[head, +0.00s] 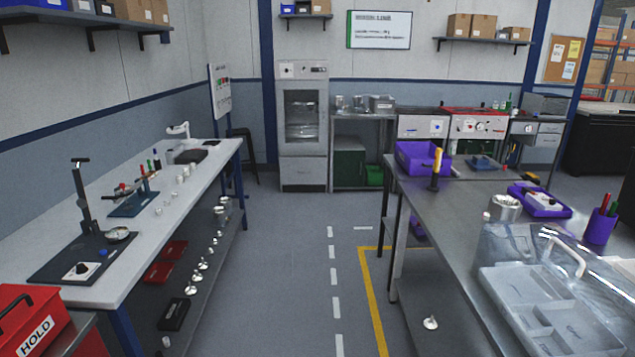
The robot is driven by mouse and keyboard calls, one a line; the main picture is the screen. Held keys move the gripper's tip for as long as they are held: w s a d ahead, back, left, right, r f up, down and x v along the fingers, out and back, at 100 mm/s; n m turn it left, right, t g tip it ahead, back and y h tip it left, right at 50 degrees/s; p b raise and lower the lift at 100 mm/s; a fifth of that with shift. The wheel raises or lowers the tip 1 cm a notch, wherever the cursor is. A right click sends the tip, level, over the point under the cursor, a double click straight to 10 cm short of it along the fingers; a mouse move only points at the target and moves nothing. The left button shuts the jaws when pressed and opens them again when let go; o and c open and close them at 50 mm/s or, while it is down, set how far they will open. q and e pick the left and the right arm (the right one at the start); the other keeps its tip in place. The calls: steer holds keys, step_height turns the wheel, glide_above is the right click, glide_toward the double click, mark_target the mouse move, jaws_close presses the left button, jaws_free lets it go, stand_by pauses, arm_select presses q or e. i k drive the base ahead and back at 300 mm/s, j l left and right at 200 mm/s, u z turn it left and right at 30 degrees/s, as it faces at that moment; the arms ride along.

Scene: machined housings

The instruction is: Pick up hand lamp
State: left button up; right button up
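An upright yellow-and-black tool, which looks like the hand lamp (436,168), stands on the left part of the metal table (455,205) at right. It is close in front of a purple bin (415,158), near the table's left edge. It is small in the head view, so its details are hard to tell. Neither of my grippers is in view.
On the same table are a metal cup (505,208), a purple tray (540,201), a purple pen holder (600,226) and a clear lidded case (550,310). A white bench (140,225) stands at left. The grey aisle floor (290,270) between is mostly clear.

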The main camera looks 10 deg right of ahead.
mark_target(433, 188)
steer(key=i+z, duration=0.3)
steer(key=z, duration=0.15)
steer(key=i+j+z, duration=0.15)
steer(key=z, duration=0.3)
steer(key=i+j+z, duration=0.25)
steer(key=z, duration=0.25)
steer(key=i+j+z, duration=0.5)
steer(key=j+z, duration=0.3)
steer(key=j, duration=0.15)
steer(key=i+j, duration=0.05)
